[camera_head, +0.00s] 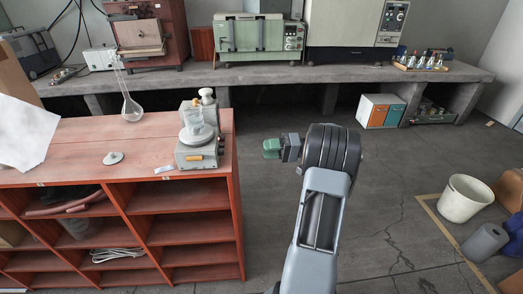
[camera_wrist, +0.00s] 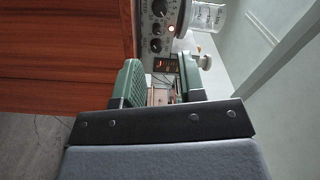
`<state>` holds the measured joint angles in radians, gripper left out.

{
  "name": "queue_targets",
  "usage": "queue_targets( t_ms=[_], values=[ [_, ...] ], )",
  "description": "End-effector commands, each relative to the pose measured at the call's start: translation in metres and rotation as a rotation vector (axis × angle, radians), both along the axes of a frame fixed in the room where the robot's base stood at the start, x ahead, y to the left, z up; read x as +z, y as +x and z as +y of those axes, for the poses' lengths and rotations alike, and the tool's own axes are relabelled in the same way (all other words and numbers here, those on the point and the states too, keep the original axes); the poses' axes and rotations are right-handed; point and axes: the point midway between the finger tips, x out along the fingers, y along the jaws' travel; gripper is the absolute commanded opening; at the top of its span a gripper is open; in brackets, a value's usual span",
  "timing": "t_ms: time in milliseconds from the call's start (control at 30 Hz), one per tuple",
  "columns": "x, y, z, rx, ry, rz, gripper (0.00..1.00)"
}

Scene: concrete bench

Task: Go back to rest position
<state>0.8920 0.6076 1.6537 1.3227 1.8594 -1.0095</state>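My gripper (camera_head: 271,148) is in the air just right of the red-brown shelf unit (camera_head: 225,131). In the wrist view its two green fingers (camera_wrist: 160,82) stand apart with a clear gap and nothing held between them. The grey hotplate device (camera_head: 199,153) with a glass beaker (camera_head: 193,118) on it stands on the shelf top, left of the gripper and apart from it. The device's knobbed front (camera_wrist: 156,42) and the beaker (camera_wrist: 208,15) show beyond the fingers in the wrist view.
A round flask (camera_head: 131,110) and a small white dish (camera_head: 113,158) sit on the shelf top. The concrete bench (camera_head: 270,77) with instruments runs along the back.

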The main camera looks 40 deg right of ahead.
Motion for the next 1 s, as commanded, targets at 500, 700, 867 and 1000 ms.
queue_targets(
  t_ms=[500,700,867,1000],
  values=[
    [0.0,-0.001,-0.002,0.0,0.0,0.0,0.37],
    [-0.001,0.0,-0.002,-0.007,0.013,0.035,0.37],
    [-0.04,-0.003,0.0,-0.045,-0.003,0.318,0.37],
    [-0.073,-0.03,0.025,-0.069,-0.131,0.679,0.37]
  ],
)
